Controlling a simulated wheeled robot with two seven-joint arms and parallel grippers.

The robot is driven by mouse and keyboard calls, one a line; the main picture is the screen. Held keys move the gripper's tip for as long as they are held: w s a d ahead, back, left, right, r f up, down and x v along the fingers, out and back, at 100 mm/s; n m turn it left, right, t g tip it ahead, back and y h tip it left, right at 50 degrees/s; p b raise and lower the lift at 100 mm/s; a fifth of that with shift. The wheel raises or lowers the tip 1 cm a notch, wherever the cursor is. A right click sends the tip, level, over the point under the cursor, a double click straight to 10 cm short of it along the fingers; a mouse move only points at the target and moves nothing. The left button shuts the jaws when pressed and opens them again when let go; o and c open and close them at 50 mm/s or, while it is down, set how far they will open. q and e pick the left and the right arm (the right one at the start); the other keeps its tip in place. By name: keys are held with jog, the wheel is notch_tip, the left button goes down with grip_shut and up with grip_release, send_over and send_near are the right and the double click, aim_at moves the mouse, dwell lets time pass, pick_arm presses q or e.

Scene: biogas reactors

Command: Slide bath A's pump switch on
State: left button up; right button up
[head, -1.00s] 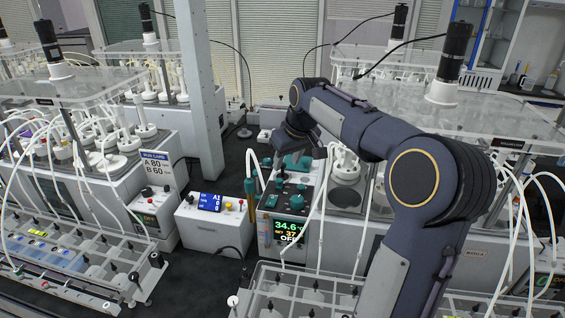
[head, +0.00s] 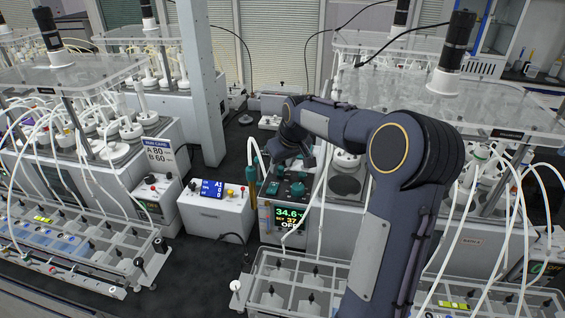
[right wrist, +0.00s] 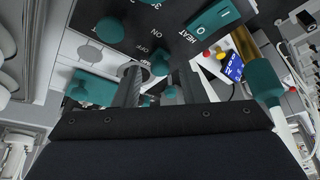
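A water bath's control panel (head: 288,205) stands in the middle of the head view, with teal controls on top and a display reading 34.6, 37 and OFF. Its bath letter is not legible. My right gripper (head: 290,160) is low over this panel and hides part of it. In the right wrist view the two grey fingers (right wrist: 158,88) are apart, with a small gap between them and no clear hold on anything. ON and OFF labels, a teal knob (right wrist: 110,30) and a teal HEAT rocker (right wrist: 213,20) lie just beyond. My left gripper is out of view.
A white box (head: 214,213) with a blue display and a teal-topped upright (head: 252,170) stand left of the panel. A clear rack (head: 285,262) lies in front. White tubes hang close by. A grey post (head: 200,90) rises behind. Dark bench is free between the baths.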

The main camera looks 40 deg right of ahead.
grip_shut()
jog(key=shift+s+a+f+b, duration=0.2)
jog(key=shift+s+a+b, duration=0.25)
jog(key=shift+a+b, duration=0.25)
jog(key=shift+s+a+r, duration=0.15)
jog(key=shift+s, duration=0.05)
jog(key=shift+c, duration=1.2)
grip_release()
jog(key=o, duration=0.4)
jog(key=shift+a, duration=0.1)
